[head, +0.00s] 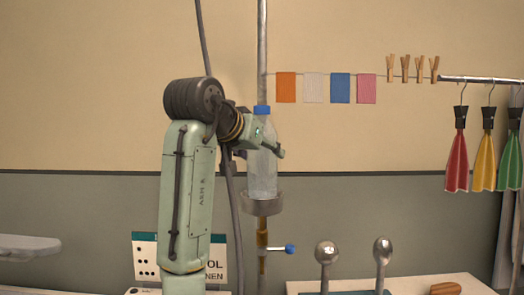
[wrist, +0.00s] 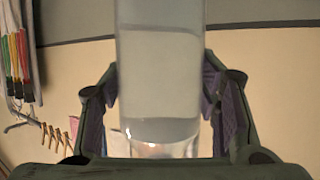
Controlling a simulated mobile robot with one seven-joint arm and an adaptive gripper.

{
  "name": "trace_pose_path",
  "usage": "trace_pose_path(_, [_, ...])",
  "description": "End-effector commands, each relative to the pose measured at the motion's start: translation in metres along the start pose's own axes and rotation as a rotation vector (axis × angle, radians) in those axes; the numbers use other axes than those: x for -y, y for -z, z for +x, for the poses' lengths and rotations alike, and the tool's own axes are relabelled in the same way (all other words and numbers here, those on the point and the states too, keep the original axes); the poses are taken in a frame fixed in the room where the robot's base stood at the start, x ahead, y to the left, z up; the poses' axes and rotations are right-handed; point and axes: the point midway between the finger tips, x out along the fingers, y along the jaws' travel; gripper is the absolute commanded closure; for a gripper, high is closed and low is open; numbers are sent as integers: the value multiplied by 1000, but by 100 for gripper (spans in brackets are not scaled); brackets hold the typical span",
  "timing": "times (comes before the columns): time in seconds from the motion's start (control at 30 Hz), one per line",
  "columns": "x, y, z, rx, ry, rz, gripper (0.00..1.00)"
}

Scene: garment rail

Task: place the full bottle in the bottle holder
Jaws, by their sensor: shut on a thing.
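The full bottle (head: 262,178) is clear with a blue cap and stands upright in the head view. In the wrist view the bottle (wrist: 160,75) fills the space between the fingers, with a liquid line near its capped end. My gripper (head: 264,150) is shut on the upper part of the bottle, below the cap. The bottle holder (head: 262,206) is a grey ring on the vertical pole. The bottle's lower end is at the ring's opening, in line with it. The ring's front wall hides the base, so I cannot tell if it rests inside.
A pole (head: 262,50) rises behind the bottle, with a blue-handled valve (head: 289,249) below. A dark hose (head: 231,190) runs beside my arm. Coloured cards hang on a line. Coloured garments (head: 456,160) hang on the right rail (head: 490,80).

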Motion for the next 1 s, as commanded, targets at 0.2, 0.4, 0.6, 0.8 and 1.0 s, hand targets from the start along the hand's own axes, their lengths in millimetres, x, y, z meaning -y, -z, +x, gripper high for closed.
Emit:
trace_pose_path(0.2, [-1, -5, 1, -5, 0, 1, 98])
trace_pose_path(0.4, [-1, -6, 2, -5, 0, 1, 98])
trace_pose_path(0.6, [0, -9, 3, -1, 0, 0, 36])
trace_pose_path(0.8, [0, -9, 3, -1, 0, 0, 24])
trace_pose_path(1.0, [0, -9, 3, -1, 0, 0, 24])
